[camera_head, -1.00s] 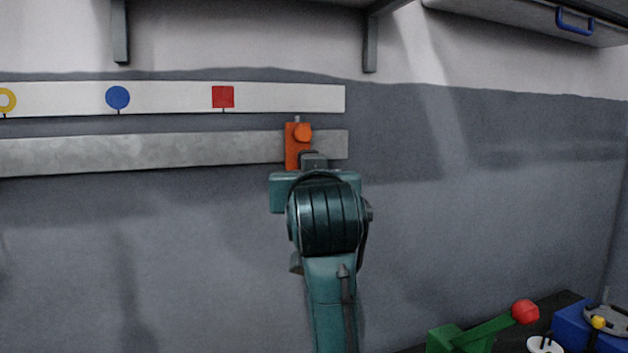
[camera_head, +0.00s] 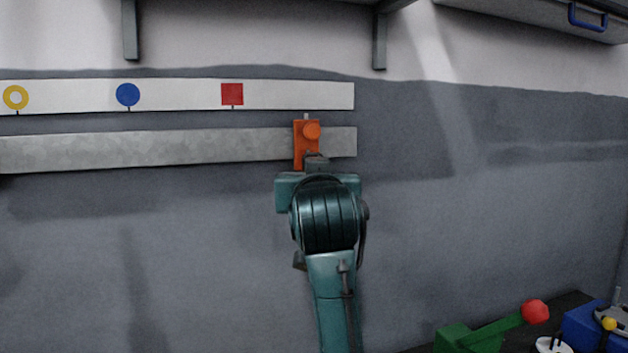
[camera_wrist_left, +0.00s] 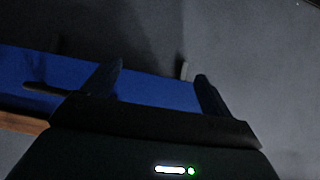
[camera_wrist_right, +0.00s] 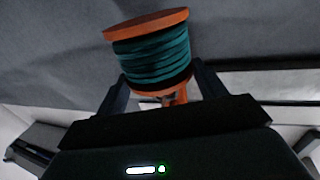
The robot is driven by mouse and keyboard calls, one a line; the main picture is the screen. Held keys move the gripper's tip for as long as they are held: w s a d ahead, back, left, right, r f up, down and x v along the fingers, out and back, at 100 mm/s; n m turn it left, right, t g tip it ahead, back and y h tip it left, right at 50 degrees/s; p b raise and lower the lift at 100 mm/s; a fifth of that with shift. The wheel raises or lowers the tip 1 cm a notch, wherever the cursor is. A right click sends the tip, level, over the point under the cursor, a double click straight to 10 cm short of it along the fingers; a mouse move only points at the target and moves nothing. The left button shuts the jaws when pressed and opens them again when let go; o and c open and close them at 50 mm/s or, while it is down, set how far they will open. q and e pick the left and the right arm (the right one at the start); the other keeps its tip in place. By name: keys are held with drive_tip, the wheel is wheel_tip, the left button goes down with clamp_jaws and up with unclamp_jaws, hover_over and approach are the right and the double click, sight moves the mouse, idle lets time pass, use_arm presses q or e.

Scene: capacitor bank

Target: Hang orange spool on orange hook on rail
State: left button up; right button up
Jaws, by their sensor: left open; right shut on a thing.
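The orange hook (camera_head: 301,150), an upright plate with a round orange knob, sits near the right end of the grey metal rail (camera_head: 150,151). The orange spool (camera_wrist_right: 147,24) is wound with dark teal wire and appears tilted in the right wrist view. My right gripper (camera_wrist_right: 160,88) is shut on its small orange part, with the spool's body beyond the fingertips. In the head view my right arm overlaps the hook's lower edge; I cannot make out the spool there or tell whether it touches the hook. My left gripper (camera_wrist_left: 160,72) is open and empty.
A white strip above the rail bears a yellow ring (camera_head: 15,97), a blue disc (camera_head: 128,94) and a red square (camera_head: 232,94). A green block with a red-knobbed lever (camera_head: 535,312) stands at lower right. A blue surface (camera_wrist_left: 150,88) lies beyond my left fingers.

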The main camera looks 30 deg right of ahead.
drive_tip(key=o, duration=1.1)
drive_tip(key=shift+c, duration=0.2)
drive_tip(key=shift+s+a, duration=0.3)
drive_tip(key=shift+s, duration=0.15)
use_arm(q)
drive_tip(key=shift+d+f+b, duration=0.25)
drive_tip(key=shift+f+b, duration=0.05)
drive_tip(key=shift+b, duration=0.9)
use_arm(e)
drive_tip(key=v, duration=1.2)
drive_tip(key=shift+s, duration=0.1)
